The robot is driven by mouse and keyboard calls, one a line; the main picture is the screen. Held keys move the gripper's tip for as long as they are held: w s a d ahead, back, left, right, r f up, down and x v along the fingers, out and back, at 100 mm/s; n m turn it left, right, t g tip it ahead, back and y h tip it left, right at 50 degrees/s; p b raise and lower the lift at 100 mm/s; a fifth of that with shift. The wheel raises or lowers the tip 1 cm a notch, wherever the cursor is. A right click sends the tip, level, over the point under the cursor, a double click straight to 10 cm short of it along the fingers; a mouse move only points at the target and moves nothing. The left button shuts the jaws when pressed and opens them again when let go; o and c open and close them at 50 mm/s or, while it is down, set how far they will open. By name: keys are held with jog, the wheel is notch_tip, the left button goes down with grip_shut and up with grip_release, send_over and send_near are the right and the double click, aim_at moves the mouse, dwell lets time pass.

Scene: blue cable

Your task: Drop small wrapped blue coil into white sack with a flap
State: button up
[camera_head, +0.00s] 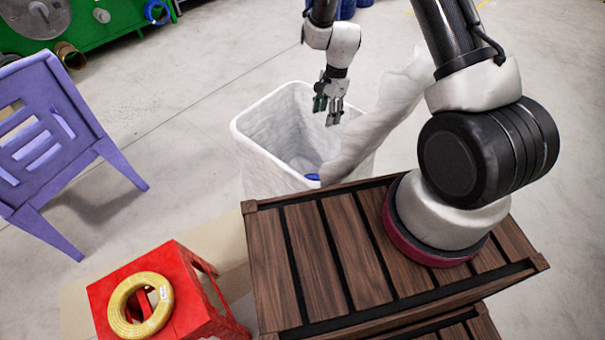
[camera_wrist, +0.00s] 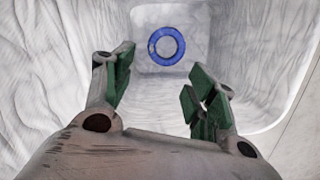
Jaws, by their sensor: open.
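The white sack (camera_head: 262,160) stands open on the floor behind my wooden base, with its flap (camera_head: 385,125) rising at the right. My gripper (camera_head: 329,108) is above the sack's opening, pointing down. In the wrist view my gripper (camera_wrist: 162,98) is open, with nothing between its green-padded fingers. The blue coil (camera_wrist: 166,46) lies inside the white sack (camera_wrist: 60,60), below and apart from the fingers. In the head view a small part of the blue coil (camera_head: 312,176) shows at the sack's bottom, mostly hidden by the near rim.
A red stool (camera_head: 180,300) with a yellow coil (camera_head: 118,312) on it stands at the front left. A purple chair (camera_head: 50,140) is at the left. Green equipment (camera_head: 110,25) is at the back left. The floor between the chair and sack is clear.

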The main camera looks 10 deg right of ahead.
jog(key=shift+w+d+r, duration=0.1)
jog(key=shift+d+r, duration=0.1)
jog(key=shift+r, duration=1)
jog(key=shift+d+r, duration=0.15)
jog(key=shift+r, duration=1)
